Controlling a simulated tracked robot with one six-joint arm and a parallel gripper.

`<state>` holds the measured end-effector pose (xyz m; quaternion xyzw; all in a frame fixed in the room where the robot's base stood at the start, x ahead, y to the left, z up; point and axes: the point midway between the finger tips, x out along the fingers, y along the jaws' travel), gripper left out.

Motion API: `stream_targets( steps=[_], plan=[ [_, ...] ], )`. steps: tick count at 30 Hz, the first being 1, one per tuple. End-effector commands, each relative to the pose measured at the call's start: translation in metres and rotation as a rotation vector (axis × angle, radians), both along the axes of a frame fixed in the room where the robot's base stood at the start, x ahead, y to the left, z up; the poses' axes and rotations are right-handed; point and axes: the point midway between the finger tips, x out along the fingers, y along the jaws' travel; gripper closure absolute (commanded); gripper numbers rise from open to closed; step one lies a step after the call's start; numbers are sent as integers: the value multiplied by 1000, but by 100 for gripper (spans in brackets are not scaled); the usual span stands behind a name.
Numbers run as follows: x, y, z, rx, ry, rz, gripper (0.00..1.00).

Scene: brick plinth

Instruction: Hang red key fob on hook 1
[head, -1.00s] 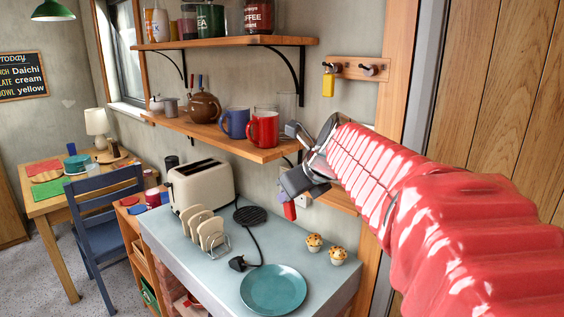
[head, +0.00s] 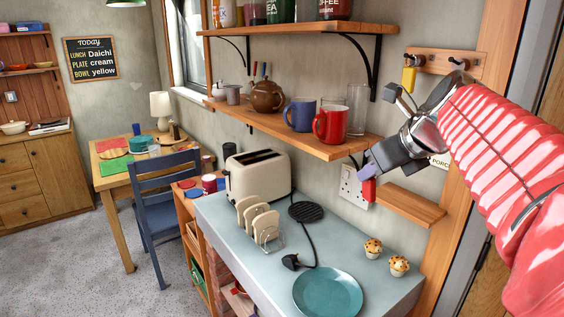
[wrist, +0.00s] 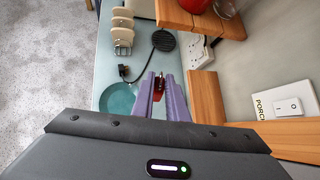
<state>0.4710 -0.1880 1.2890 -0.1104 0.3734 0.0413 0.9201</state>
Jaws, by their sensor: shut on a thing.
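The red key fob (head: 369,190) hangs below the tips of my gripper (head: 366,172), which is shut on it. In the wrist view the fob (wrist: 158,92) shows between the purple fingers of my gripper (wrist: 160,82). The wooden hook rail (head: 432,64) is on the wall, above and to the right of the gripper. It has a left hook and a right hook (head: 459,63). A yellow key fob (head: 409,79) hangs from the left hook. The right hook looks empty. I cannot read any hook numbers.
A small wooden shelf (head: 410,206) is just right of the fob, below the rail. A long shelf (head: 330,150) with a red mug (head: 331,124) and a glass (head: 357,108) is to the left. A counter with a teal plate (head: 327,293) and muffins (head: 373,248) lies below.

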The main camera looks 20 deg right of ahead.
Motion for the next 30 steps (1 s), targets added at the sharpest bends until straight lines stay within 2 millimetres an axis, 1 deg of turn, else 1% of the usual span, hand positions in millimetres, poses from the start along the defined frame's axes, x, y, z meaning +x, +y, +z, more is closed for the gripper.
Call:
stream_targets(
  steps=[3, 15, 27, 30],
  plan=[
    [6, -19, -1, 1, 1, -5, 100],
    [28, -80, -1, 0, 0, -4, 100],
    [48, -137, -1, 1, 1, -5, 100],
    [51, -148, -1, 0, 0, -4, 100]
  ],
)
